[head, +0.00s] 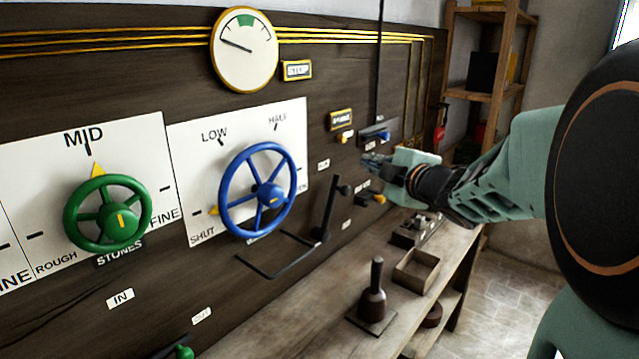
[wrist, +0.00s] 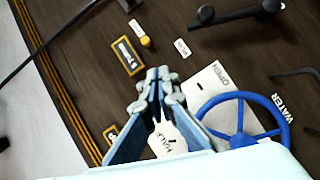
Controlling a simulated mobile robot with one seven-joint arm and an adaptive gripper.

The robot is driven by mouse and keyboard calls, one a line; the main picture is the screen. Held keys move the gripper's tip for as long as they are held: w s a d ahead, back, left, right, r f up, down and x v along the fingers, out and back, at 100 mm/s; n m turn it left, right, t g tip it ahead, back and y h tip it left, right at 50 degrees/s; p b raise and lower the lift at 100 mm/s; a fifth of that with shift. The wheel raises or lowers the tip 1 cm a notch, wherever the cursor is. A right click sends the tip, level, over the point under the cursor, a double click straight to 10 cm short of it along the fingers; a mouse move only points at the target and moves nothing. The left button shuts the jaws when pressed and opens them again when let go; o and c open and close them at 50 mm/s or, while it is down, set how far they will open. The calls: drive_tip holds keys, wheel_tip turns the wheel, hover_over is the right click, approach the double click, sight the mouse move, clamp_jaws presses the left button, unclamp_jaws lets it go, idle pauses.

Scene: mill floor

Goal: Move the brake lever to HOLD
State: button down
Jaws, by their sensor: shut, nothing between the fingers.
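A black lever (head: 329,208) stands on the dark panel, right of the blue wheel, its arm pointing up and tilted slightly right. I take it to be the brake lever; no readable label confirms this.
A blue handwheel (head: 257,190) and bent black bar (head: 275,270) are left of the lever. Yellow-tipped handle (head: 376,198), brass plate (head: 340,120) and blue bracket (head: 376,133) are close to my gripper. A bench (head: 270,335) below holds a wooden box (head: 416,270) and dark tool (head: 374,290).

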wheel_tip(320, 180, down, 7)
drive_tip(key=s+a+m+g, duration=0.1)
drive_tip(key=s+a, duration=0.1)
drive_tip(key=shift+s, duration=0.25)
approach(343, 189)
drive_tip(key=w+a, duration=0.2)
drive_tip(key=a, duration=0.2)
drive_tip(key=shift+w+d+f+p, duration=0.2)
drive_tip(key=shift+w+d+f, duration=0.1)
drive_tip(key=shift+w, duration=0.3)
drive_tip(key=shift+w+d+f+p, duration=0.2)
drive_tip(key=shift+w+d+p, duration=0.1)
drive_tip(key=shift+w, duration=0.35)
drive_tip(key=shift+w+d+f+p, duration=0.2)
drive_tip(key=shift+w+d, duration=0.1)
drive_tip(key=shift+w, duration=0.3)
drive_tip(key=shift+w, duration=0.15)
drive_tip(key=shift+w+d+m+g+p, duration=0.1)
drive_tip(key=shift+d+m+g+p, duration=0.2)
